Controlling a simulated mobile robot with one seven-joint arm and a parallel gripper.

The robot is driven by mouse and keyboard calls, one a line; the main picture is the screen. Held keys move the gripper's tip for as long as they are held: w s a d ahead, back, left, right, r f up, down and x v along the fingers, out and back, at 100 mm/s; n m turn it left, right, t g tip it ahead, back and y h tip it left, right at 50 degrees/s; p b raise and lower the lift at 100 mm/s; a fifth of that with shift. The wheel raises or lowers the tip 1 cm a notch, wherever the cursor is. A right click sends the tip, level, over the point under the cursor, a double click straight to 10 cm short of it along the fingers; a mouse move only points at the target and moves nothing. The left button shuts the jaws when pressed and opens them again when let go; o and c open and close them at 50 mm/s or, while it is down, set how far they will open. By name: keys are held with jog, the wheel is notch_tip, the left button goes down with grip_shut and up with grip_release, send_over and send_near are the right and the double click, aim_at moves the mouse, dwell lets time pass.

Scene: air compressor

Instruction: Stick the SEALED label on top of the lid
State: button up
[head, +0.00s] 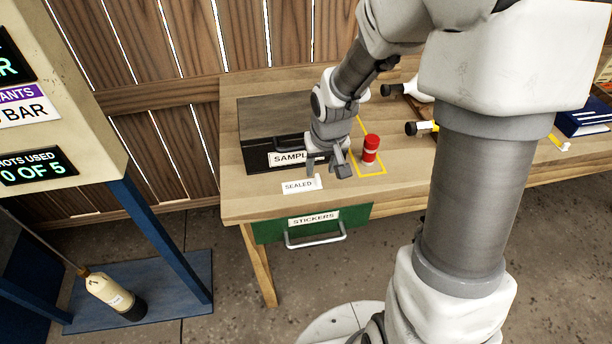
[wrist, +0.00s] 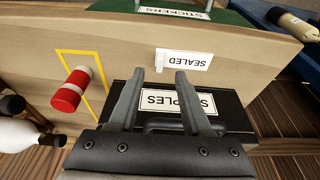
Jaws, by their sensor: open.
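The white SEALED label (head: 298,186) lies on the wooden table near its front edge, in front of the black SAMPLES box. One end of it seems to curl up in the wrist view (wrist: 183,60). The box (head: 262,158) stands behind the label with its lid (head: 270,115) shut and the lid top bare where visible. My gripper (head: 329,172) is open and empty, pointing down at the box's front right, close to the label's right end. In the wrist view my two fingers (wrist: 160,80) reach across the SAMPLES plate toward the label. My gripper hides part of the box front.
A red and white cylinder (head: 370,150) stands inside a yellow outline (head: 372,173) right of my gripper. White bottles (head: 424,127) lie farther right, with a blue book (head: 585,121) beyond. A green STICKERS drawer (head: 272,231) hangs under the table. The table front left is clear.

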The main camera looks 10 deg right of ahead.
aim_at(318, 177)
jog(key=b+x, duration=0.1)
jog(key=x, duration=0.4)
jog(key=shift+w+f, duration=0.1)
jog(key=shift+w, duration=0.1)
grip_shut()
dwell(1.2)
